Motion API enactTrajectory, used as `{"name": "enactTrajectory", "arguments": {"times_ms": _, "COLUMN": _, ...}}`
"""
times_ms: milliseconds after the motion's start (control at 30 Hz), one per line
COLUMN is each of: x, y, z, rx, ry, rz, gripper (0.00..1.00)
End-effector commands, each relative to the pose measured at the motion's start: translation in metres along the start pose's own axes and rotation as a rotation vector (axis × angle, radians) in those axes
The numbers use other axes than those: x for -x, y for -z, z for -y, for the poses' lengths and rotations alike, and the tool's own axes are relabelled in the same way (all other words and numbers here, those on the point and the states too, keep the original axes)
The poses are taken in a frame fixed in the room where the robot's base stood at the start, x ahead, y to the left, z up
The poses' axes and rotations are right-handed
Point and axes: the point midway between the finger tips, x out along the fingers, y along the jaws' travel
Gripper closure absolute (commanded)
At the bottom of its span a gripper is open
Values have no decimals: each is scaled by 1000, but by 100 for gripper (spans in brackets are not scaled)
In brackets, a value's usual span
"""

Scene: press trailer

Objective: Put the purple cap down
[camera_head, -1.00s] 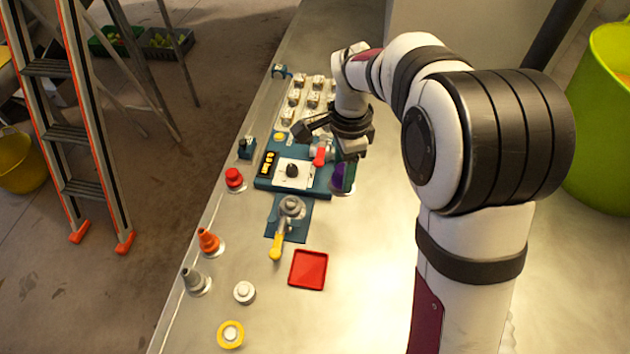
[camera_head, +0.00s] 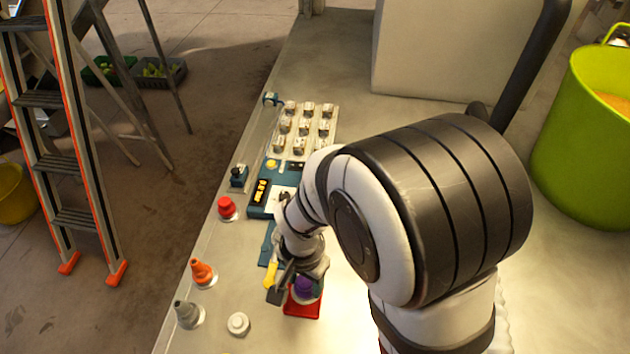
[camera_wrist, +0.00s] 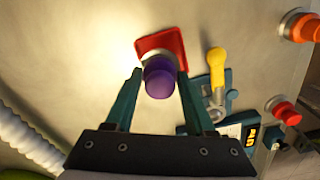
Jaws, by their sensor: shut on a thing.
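The purple cap (camera_head: 305,286) is a rounded purple piece held in my gripper (camera_head: 289,284). In the wrist view the purple cap (camera_wrist: 159,80) sits between the two green fingers of my gripper (camera_wrist: 159,76), with a pale rim showing beyond it. The red square tray (camera_head: 303,310) lies on the bench under the gripper. In the wrist view the red tray (camera_wrist: 176,43) shows just behind the cap, partly hidden by it. I cannot tell whether the cap touches the tray.
A yellow-handled lever (camera_head: 270,273) stands close to the left of the gripper. The bench right of the tray is mostly hidden by my arm.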

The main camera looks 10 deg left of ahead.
Motion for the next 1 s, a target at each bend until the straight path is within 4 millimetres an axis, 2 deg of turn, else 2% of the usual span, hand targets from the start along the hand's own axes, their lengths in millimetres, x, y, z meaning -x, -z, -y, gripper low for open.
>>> {"name": "enactTrajectory", "arguments": {"times_ms": 233, "x": -40, "y": -2, "z": 4, "rx": -1, "ry": -2, "rz": 2, "gripper": 100}}
{"name": "enactTrajectory", "arguments": {"times_ms": 600, "x": -46, "y": -2, "z": 4, "rx": -1, "ry": 0, "rz": 0, "gripper": 100}}
{"name": "enactTrajectory", "arguments": {"times_ms": 633, "x": -46, "y": -2, "z": 4, "rx": -1, "ry": 0, "rz": 0, "gripper": 40}}
{"name": "enactTrajectory", "arguments": {"times_ms": 767, "x": -46, "y": -2, "z": 4, "rx": -1, "ry": 0, "rz": 0, "gripper": 17}}
{"name": "enactTrajectory", "arguments": {"times_ms": 1000, "x": -45, "y": -2, "z": 4, "rx": -1, "ry": 0, "rz": 0, "gripper": 15}}
